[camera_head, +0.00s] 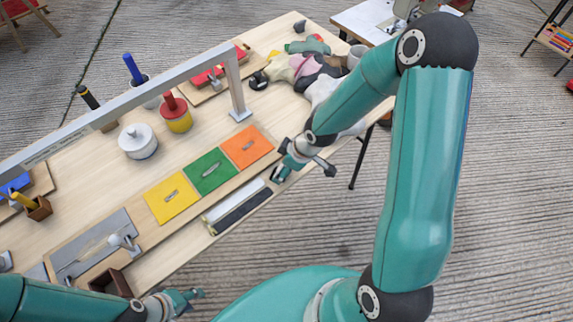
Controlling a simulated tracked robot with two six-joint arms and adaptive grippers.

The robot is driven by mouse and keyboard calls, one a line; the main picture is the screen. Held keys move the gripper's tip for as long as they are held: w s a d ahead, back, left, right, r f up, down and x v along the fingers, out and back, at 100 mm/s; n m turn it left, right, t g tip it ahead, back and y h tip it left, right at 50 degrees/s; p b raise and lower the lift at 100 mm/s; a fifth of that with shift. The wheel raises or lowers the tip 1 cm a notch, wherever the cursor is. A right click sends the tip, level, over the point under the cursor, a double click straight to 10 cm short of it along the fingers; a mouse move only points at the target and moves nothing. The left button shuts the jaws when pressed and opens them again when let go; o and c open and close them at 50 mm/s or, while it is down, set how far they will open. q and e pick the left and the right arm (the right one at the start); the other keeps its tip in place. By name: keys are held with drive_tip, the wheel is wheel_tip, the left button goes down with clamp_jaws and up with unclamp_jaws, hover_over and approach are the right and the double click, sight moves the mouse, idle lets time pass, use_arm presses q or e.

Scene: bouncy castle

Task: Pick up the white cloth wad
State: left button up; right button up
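A whitish cloth wad (318,92) lies in a heap of cloths at the far right end of the long wooden table. My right forearm passes in front of it and hides part of it. My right gripper (304,172) is above the table's front edge, nearer to me than the heap, its fingers spread and nothing between them. My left gripper (188,299) is low in the picture, off the table's front edge and far from the cloths. It looks open and empty, though it is small in view.
A grey metal arch (235,85) stands across the table. Yellow (171,198), green (210,170) and orange (247,147) squares lie at the front. A white lidded pot (138,141) and a red-and-yellow pot (177,115) stand behind. A white table (365,20) is at the back.

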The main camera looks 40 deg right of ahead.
wheel_tip(320, 180, up, 5)
drive_tip(key=shift+w+f+p, duration=0.1)
drive_tip(key=shift+p, duration=0.75)
wheel_tip(320, 180, up, 14)
drive_tip(key=shift+r+b, duration=0.15)
drive_tip(key=shift+b, duration=0.15)
